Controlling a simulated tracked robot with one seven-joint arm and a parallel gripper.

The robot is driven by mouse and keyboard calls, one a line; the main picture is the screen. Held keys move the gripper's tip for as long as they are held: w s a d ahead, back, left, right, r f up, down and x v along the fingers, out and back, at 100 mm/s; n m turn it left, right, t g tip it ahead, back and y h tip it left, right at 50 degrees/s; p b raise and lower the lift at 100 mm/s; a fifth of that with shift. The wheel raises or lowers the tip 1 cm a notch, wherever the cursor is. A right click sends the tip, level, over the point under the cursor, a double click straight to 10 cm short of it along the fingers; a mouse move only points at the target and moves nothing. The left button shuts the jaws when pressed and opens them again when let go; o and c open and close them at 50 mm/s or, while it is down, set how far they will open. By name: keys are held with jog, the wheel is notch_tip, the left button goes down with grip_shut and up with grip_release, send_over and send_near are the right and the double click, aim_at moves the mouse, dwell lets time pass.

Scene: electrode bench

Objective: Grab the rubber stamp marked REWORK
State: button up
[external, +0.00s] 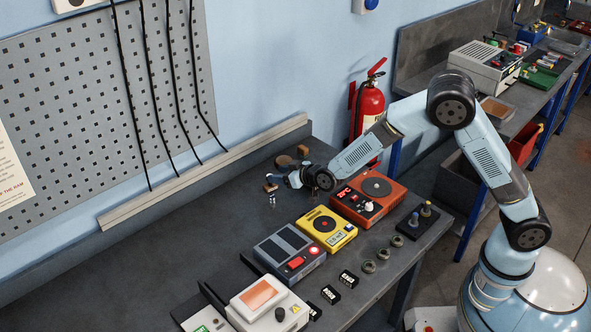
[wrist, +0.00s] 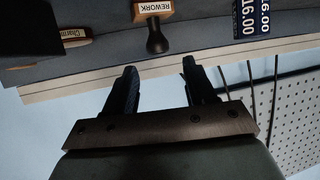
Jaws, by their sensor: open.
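The stamp marked REWORK (wrist: 153,12) is at the top edge of the wrist view, with a tan block and a black knobbed handle (wrist: 157,42). Its label reads upside down and its far part is cut off. My gripper (wrist: 159,72) is open and empty. The handle lies beyond the fingertips, roughly in line with the gap and apart from both fingers. In the external view my gripper (external: 287,181) is low over the back of the bench. Small brown items lie beside it, but I cannot tell there which is the REWORK stamp.
A wooden-edged item with a partly readable label (wrist: 75,33) and blue price-like tags (wrist: 250,18) flank the stamp. An orange hotplate (external: 369,196), a yellow device (external: 327,229) and a grey device (external: 289,253) stand nearby. The bench's left part is clear.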

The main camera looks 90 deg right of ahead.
jog(key=shift+f, duration=0.6)
jog(key=x, duration=0.5)
jog(key=shift+f, duration=0.15)
grip_shut()
